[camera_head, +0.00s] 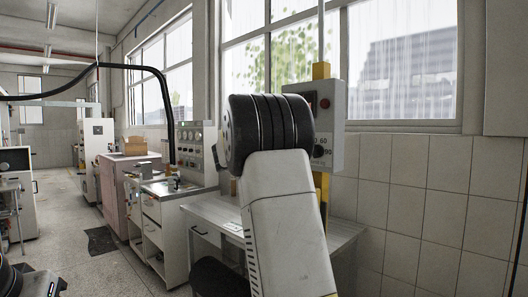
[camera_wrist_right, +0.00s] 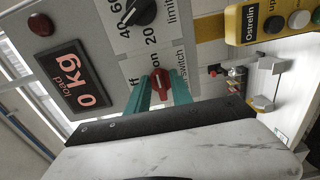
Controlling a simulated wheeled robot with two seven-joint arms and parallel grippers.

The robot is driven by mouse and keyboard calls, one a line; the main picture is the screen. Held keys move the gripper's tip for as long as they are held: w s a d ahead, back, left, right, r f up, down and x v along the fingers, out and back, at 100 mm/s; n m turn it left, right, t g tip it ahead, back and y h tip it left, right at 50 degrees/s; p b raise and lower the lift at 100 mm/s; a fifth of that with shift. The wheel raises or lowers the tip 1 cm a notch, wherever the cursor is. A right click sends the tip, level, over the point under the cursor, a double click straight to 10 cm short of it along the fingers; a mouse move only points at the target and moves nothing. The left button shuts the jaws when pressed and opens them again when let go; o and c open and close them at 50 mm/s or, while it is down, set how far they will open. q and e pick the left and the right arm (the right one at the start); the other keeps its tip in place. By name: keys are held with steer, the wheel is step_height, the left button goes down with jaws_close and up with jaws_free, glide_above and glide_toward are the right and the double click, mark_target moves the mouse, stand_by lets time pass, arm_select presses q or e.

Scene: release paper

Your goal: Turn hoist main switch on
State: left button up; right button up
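The hoist main switch is a small red knob (camera_wrist_right: 160,83) on a grey control panel, seen in the right wrist view with parts of the words "off", "on" and "switch" around it. My right gripper (camera_wrist_right: 161,88) has its two teal fingers apart, one on each side of the knob; whether they touch it cannot be told. In the head view the grey control box (camera_head: 328,101) hangs on a yellow post, and my right arm hides its lower left part, the main switch and the right gripper.
The panel also carries a "0 kg" load display (camera_wrist_right: 71,79), a black limit dial (camera_wrist_right: 141,11) and a dark red button (camera_wrist_right: 40,25). A yellow pendant (camera_wrist_right: 275,20) is beside it. A grey table (camera_head: 340,234) stands below the box, by the tiled wall.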

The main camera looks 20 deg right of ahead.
stand_by(0.3)
steer(key=v, duration=0.7)
steer(key=shift+s+a, duration=0.2)
steer(key=shift+a, duration=0.2)
